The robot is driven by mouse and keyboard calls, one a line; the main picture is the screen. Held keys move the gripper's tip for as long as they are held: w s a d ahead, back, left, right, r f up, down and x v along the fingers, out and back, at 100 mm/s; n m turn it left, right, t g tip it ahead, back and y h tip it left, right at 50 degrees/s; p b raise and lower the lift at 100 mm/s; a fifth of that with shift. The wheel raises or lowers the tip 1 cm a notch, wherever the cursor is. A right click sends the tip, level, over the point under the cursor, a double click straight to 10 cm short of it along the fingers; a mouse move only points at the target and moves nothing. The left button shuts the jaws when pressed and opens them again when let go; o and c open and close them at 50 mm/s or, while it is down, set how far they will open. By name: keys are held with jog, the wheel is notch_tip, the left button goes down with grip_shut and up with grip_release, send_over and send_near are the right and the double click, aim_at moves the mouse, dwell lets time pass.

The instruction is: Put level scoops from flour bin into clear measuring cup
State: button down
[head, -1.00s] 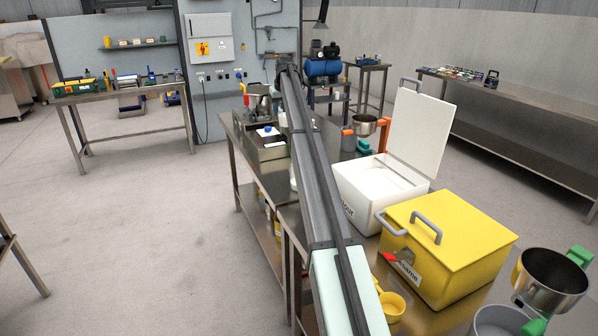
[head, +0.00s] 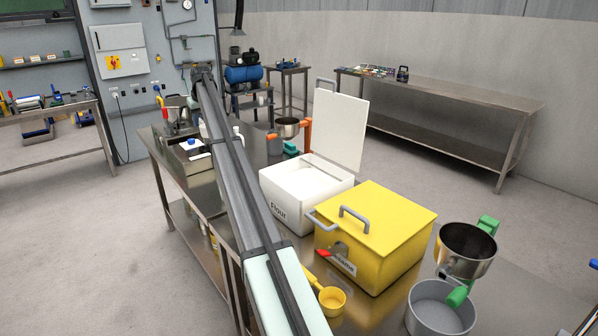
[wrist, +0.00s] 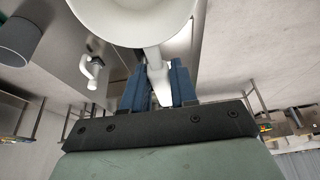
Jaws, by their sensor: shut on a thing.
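The white flour bin (head: 278,209) stands on the steel table with its lid (head: 340,130) raised, and pale contents show inside. In the wrist view my gripper (wrist: 159,80) has its blue fingers closed on the white handle (wrist: 155,62) of a scoop. The scoop's round white bowl (wrist: 130,18) fills the top of that view; its inside is hidden, so I cannot tell if it holds flour. In the head view my arm reaches to the table's far end, left of the bin, and the gripper cannot be made out. I cannot pick out the clear measuring cup.
A yellow sesame bin (head: 390,230) stands shut in front of the flour bin. A yellow scoop (head: 332,300) lies beside it. A white jug-like thing (wrist: 93,72) is on the table below the gripper.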

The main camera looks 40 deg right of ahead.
jog(key=s+d+r+m+h, duration=0.1)
jog(key=s+d+r, duration=0.1)
jog(key=s+d, duration=0.85)
jog(key=s+d+r+m, duration=0.2)
jog(key=s+d, duration=0.5)
jog(key=d, duration=0.6)
jog(key=s+d, duration=0.3)
jog(key=s, duration=1)
jog(key=s+a+f+t, duration=0.2)
jog(key=s+a, duration=0.4)
jog(key=s, duration=0.4)
jog(key=shift+n, duration=0.4)
jog(key=shift+f, duration=0.1)
